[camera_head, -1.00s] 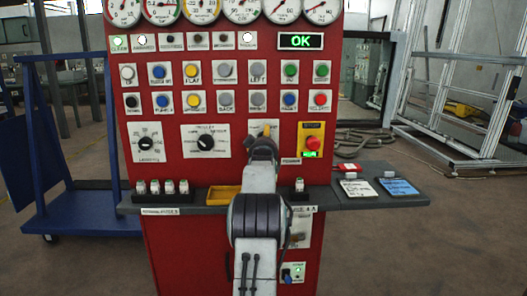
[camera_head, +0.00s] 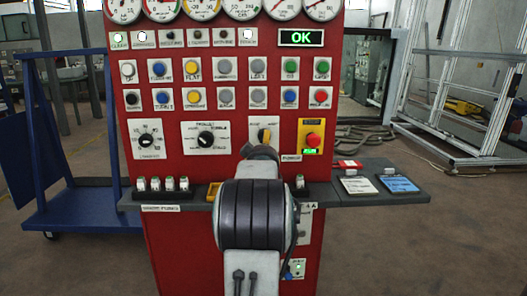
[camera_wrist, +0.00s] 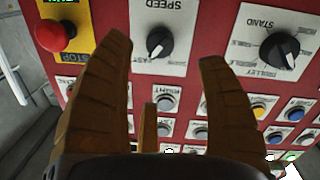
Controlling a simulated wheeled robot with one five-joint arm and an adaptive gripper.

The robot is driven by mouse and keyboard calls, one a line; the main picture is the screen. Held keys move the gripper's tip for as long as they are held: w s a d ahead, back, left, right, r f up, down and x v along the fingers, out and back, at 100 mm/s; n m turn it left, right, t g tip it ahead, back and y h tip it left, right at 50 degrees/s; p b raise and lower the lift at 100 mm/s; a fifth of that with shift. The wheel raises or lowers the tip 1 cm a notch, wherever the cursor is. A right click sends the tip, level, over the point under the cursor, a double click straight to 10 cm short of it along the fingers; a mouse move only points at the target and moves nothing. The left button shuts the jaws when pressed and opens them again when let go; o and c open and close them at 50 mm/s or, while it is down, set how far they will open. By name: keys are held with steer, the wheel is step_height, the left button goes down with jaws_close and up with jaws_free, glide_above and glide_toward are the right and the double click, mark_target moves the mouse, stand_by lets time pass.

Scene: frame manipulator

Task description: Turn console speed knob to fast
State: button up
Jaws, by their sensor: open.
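The pointer slants down-left toward the side with the FAST lettering. My gripper (camera_wrist: 165,50) is open and empty. Its brown fingers flank the knob in the picture, apart from it, and a third shorter finger shows below. In the head view the speed plate (camera_head: 254,123) is right of centre on the red console (camera_head: 165,215), and my arm hides most of the gripper.
The red stop button (camera_wrist: 50,37) is left of the knob, and the trolley knob (camera_wrist: 279,49) is right of it. Push buttons (camera_wrist: 165,103) lie below in the wrist view. A grey shelf (camera_head: 335,198) juts from the console. A blue cart (camera_head: 85,207) stands left.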

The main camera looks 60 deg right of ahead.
steer(key=shift+s+a, duration=0.2)
steer(key=shift+a, duration=0.15)
stand_by(0.6)
steer(key=w+a+r+n+y+p, duration=0.1)
steer(key=w+a+r+y+p, duration=0.2)
steer(key=a, duration=0.7)
steer(key=w+a+n+t+y+p, duration=0.1)
steer(key=w+a+n+y+p, duration=0.3)
steer(key=a, duration=0.6)
steer(key=w+a+r+m+y+p, duration=0.15)
steer(key=a+p, duration=0.35)
steer(key=a, duration=0.6)
steer(key=s+a+n+g+y+p, duration=0.3)
steer(key=s+a+p, duration=0.35)
steer(key=a, duration=0.75)
steer(key=s+a+n+g+y+p, duration=0.2)
steer(key=s+a+p, duration=0.3)
steer(key=s+a, duration=0.5)
steer(key=s+y, duration=0.1)
steer(key=s, duration=0.3)
steer(key=shift+r+g+y, duration=0.3)
steer(key=shift+g+y, duration=0.05)
steer(key=shift+g, duration=0.05)
